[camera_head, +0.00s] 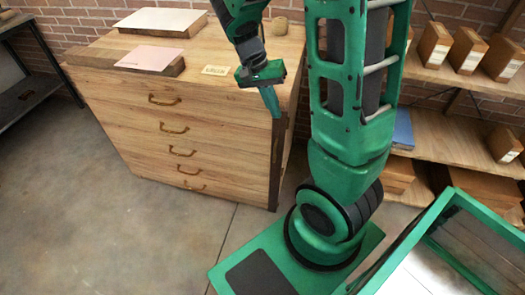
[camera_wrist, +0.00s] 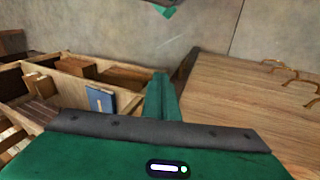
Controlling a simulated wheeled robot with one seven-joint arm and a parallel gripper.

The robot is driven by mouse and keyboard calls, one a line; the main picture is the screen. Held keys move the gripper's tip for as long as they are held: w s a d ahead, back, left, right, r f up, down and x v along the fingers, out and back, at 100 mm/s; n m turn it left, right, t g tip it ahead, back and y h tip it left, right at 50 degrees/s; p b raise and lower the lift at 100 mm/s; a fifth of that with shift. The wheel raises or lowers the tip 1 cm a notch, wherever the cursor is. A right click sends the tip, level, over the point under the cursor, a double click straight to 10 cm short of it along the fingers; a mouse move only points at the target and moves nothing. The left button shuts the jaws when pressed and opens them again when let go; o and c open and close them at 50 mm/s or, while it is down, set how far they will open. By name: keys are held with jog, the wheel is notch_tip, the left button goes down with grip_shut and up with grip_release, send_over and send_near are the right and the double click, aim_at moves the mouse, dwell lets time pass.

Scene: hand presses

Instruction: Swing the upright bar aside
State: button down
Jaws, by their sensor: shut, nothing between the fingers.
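The upright bar (camera_head: 276,165) is a dark, narrow strip standing along the right front corner of the wooden drawer chest (camera_head: 118,115). In the wrist view a dark strip of it (camera_wrist: 184,66) shows just right of my fingers, beside the drawer front. My gripper (camera_head: 271,103) is green, points down and is shut and empty near the bar's upper end. The fingers also show pressed together in the wrist view (camera_wrist: 160,95). I cannot tell whether they touch the bar. The bar's upper end is partly hidden behind the gripper.
The chest front has several drawers with brass handles (camera_head: 174,128). A pink sheet (camera_head: 149,57), a white-topped board (camera_head: 162,21) and a small label (camera_head: 215,70) lie on top. Shelves with boxes (camera_head: 466,50) stand at right. The floor (camera_head: 120,205) before the chest is clear.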

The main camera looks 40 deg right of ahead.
jog(key=w+a+f+m+h, duration=0.1)
jog(key=w+a+f+h, duration=0.1)
jog(key=w+f, duration=0.3)
jog(key=w+a+f+m+h, duration=0.1)
jog(key=w+a+f, duration=0.3)
jog(key=f, duration=0.5)
jog(key=shift+w+a+f+m+g+h, duration=0.3)
jog(key=shift+w+a+m+h, duration=0.1)
jog(key=shift+w, duration=0.2)
jog(key=shift+d, duration=0.1)
jog(key=s+d+f, duration=0.6)
jog(key=d+f, duration=0.1)
jog(key=shift+f, duration=0.35)
